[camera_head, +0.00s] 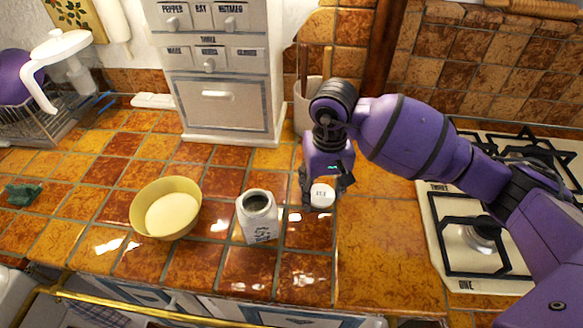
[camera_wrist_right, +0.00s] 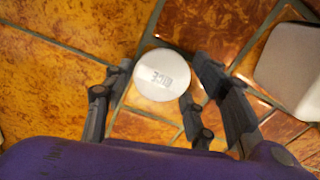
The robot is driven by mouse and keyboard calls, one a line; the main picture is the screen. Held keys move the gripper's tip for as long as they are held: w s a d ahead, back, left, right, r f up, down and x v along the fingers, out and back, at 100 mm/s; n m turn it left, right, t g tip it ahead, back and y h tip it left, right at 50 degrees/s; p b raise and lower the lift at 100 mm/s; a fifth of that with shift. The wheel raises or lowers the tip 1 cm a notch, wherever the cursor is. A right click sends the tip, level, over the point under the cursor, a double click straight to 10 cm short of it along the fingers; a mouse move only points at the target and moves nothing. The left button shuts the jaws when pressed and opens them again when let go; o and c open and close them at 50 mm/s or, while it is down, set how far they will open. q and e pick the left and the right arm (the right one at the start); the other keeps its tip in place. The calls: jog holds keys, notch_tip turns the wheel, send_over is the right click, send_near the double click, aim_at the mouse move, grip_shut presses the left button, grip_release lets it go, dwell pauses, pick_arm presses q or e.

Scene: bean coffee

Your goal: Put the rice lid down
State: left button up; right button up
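In the wrist view, the fingers (camera_wrist_right: 163,80) look apart from the lid's edge. The white jar (camera_head: 259,222) stands upright and uncovered just left of the gripper. My left gripper is not in view.
A yellow bowl (camera_head: 166,208) with pale contents stands left of the jar. A spice drawer cabinet (camera_head: 222,95) is behind, a gas stove (camera_head: 470,240) at the right. A white object (camera_wrist_right: 290,70) is cut off at the wrist view's right edge. The front-right counter is clear.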

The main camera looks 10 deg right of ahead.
aim_at(322, 194)
jog(key=shift+o, duration=0.7)
jog(key=shift+r, duration=0.25)
notch_tip(322, 194, up, 12)
